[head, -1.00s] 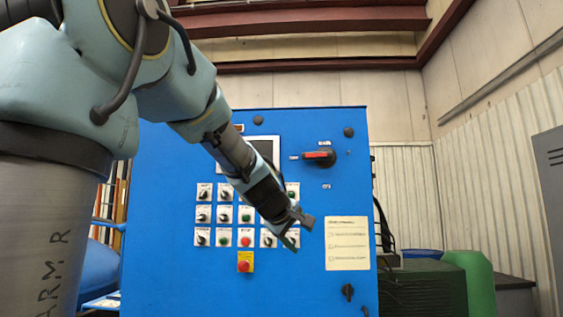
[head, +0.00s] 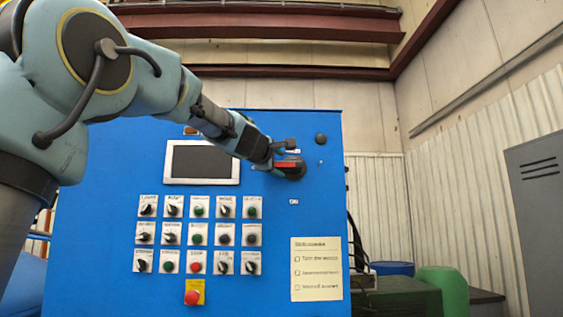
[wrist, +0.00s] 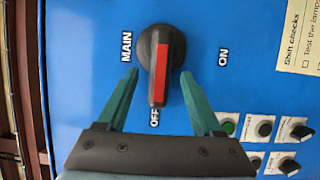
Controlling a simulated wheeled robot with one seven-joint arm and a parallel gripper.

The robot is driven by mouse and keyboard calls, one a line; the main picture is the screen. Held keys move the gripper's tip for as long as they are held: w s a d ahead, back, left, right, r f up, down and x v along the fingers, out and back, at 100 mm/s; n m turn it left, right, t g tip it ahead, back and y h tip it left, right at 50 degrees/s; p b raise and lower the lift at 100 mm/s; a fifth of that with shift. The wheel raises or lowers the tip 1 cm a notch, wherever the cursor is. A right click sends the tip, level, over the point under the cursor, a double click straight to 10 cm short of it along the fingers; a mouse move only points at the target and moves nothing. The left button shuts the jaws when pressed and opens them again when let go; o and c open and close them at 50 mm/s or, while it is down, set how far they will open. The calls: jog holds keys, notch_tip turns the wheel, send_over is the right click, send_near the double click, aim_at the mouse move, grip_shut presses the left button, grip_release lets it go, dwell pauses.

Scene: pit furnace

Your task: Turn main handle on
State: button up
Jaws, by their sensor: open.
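The main handle (wrist: 158,62) is a round black rotary switch with a red bar on the blue cabinet. In the wrist view the bar points down at the OFF label (wrist: 154,117); the ON label (wrist: 223,57) is to its right. In the head view the handle (head: 291,167) has its bar lying level. My gripper (wrist: 158,74) is open, its two green fingers on either side of the handle with visible gaps to the bar. In the head view my gripper (head: 279,157) is at the handle and covers its left side.
The blue cabinet (head: 100,215) carries a screen (head: 201,162), rows of knobs and buttons, and a red emergency button (head: 193,297) on a yellow plate. A paper checklist (head: 316,268) is lower right. A grey locker (head: 540,200) stands at the far right.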

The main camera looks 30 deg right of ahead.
aim_at(284, 166)
jog(key=shift+x, duration=1.25)
jog(key=shift+c, duration=0.3)
grip_shut()
